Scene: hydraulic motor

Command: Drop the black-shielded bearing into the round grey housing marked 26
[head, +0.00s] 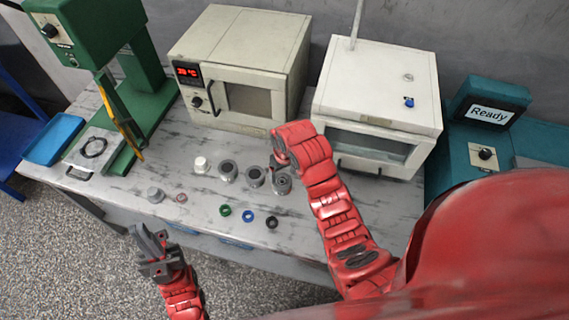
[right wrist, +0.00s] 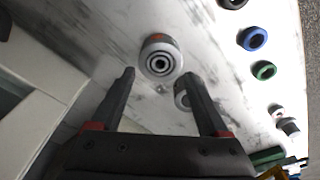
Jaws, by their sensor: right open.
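A black ring, which looks like the black-shielded bearing (head: 272,221), lies on the table near its front edge; it shows at the top of the right wrist view (right wrist: 232,3). Three round grey housings stand in a row behind it: left (head: 229,171), middle (head: 256,177) and right (head: 282,184). I cannot read the number 26 on any. My right gripper (head: 277,160) is open and empty above the right end of the row. In the right wrist view a housing with concentric rings (right wrist: 160,60) lies beyond its fingertips. My left gripper (head: 150,236) looks open and empty, off the table's front.
A blue ring (head: 248,216) and a green ring (head: 225,210) lie left of the black one. A white cylinder (head: 202,164) and a small grey part (head: 155,195) stand further left. An oven (head: 245,70) and a white cabinet (head: 375,100) stand behind; a green press (head: 135,90) stands left.

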